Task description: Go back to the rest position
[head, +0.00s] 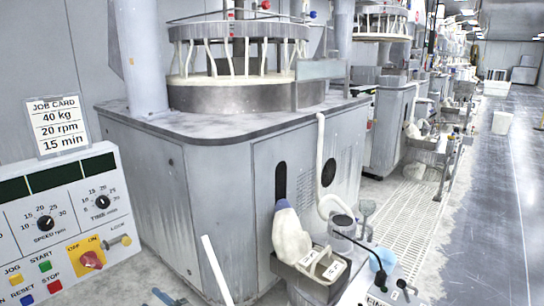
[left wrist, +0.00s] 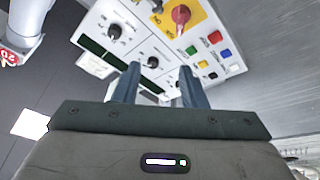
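The control panel (head: 75,235) stands at the left in the head view, with a speed knob (head: 45,223), a timer knob (head: 101,202), a red off/on knob (head: 91,260) on a yellow plate and a row of coloured buttons. The same panel (left wrist: 150,62) shows upside down in the left wrist view, beyond my left gripper (left wrist: 158,84). Its two blue-grey fingers are apart with nothing between them, and they appear clear of the panel. A small blue tip at the head view's bottom edge is probably this gripper. My right gripper is in neither view.
A job card (head: 60,126) reading 40 kg, 20 rpm, 15 min stands on the panel. The grey polishing machine (head: 215,185) fills the middle. Open floor (head: 495,200) lies to the right.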

